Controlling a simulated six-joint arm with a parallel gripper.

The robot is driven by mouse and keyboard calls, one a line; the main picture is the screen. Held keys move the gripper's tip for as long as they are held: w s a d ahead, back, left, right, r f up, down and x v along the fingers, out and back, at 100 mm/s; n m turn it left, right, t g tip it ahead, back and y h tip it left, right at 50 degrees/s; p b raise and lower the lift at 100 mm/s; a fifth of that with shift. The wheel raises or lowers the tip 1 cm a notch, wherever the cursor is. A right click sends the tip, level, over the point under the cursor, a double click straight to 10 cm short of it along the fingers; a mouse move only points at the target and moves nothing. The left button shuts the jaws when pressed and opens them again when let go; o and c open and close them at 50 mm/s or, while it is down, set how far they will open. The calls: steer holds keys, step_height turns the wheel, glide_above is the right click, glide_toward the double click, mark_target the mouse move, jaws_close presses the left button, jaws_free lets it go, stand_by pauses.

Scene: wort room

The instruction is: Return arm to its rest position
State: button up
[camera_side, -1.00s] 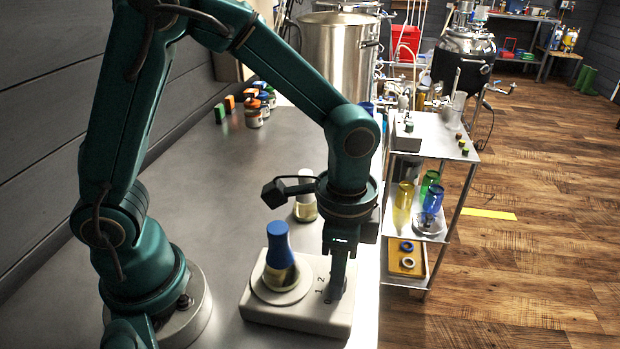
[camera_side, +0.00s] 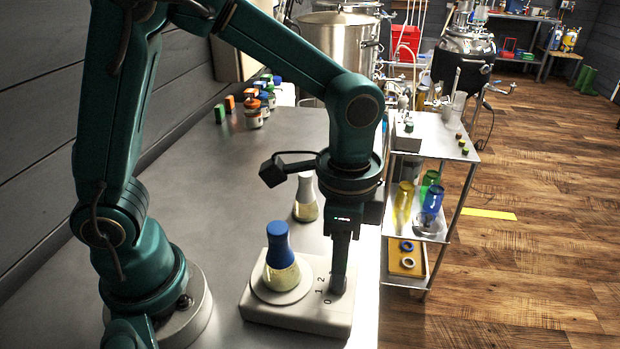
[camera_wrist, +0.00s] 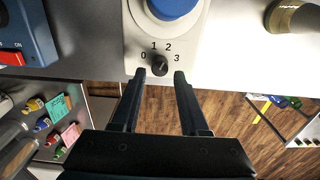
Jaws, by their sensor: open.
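My gripper (camera_wrist: 156,78) points down above the front of the white stirrer base (camera_side: 300,322), beside its knob (camera_wrist: 160,66). In the wrist view the two fingers are apart with nothing between them, and the knob shows just beyond their tips. The knob's marks 0, 1, 2 and 3 are visible around it. A flask with a blue top (camera_side: 279,243) and pale yellow liquid stands upright on the round plate of the stirrer. In the side view my gripper's fingertips are close to the base; I cannot tell if they touch it.
A second flask (camera_side: 306,195) stands behind the stirrer. Several small bottles (camera_side: 254,110) and coloured blocks stand at the back left of the bench. A shelf cart (camera_side: 432,140) is close on the right. A blue box with a red switch (camera_wrist: 22,38) shows in the wrist view. The middle of the bench is clear.

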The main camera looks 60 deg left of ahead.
steer(key=shift+r, duration=1.05)
steer(key=shift+f, duration=0.1)
step_height(320, 180, down, 5)
steer(key=shift+f, duration=0.1)
steer(key=shift+n, duration=0.9)
